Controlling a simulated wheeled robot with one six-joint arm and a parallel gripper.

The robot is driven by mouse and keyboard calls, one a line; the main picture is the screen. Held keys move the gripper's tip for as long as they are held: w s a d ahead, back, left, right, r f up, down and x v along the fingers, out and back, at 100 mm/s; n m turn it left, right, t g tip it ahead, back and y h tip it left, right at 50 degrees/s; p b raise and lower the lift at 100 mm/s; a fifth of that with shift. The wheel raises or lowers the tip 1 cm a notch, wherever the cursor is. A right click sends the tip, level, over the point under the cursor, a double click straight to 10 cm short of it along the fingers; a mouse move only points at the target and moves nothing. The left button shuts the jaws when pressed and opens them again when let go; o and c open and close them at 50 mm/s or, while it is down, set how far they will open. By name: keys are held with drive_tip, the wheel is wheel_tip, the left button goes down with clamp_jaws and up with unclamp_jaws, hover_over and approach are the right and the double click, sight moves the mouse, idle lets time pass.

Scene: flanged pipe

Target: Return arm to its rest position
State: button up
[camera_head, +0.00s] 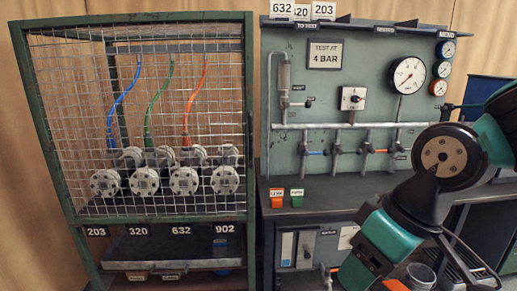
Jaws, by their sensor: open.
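My arm (440,157) shows at the right, with a dark round joint and teal links. It stands in front of the test bench and covers part of its right side. A teal link (388,238) runs down and left to the bottom edge of the picture. I cannot make out my gripper's fingers. Several grey flanged pipe pieces (105,183) sit behind the wire mesh of a green-framed cage (247,120) at the left. Blue, green and orange hoses (196,90) hang above them.
A grey-green test panel (300,150) carries piping, valves and a large gauge (408,75). Orange (277,198) and green (297,198) tags stand on the dark bench top (335,187). Number labels (181,231) line the cage's lower rail. A dark blue box (485,90) is at the far right.

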drive_tip(key=s+r+g, duration=0.1)
drive_tip(key=s, duration=0.6)
wheel_tip(320, 180, up, 18)
drive_tip(key=p, duration=1.7)
drive_tip(key=shift+s+d+f+p, duration=0.15)
drive_tip(key=shift+d+p, duration=0.05)
drive_tip(key=shift+p, duration=0.1)
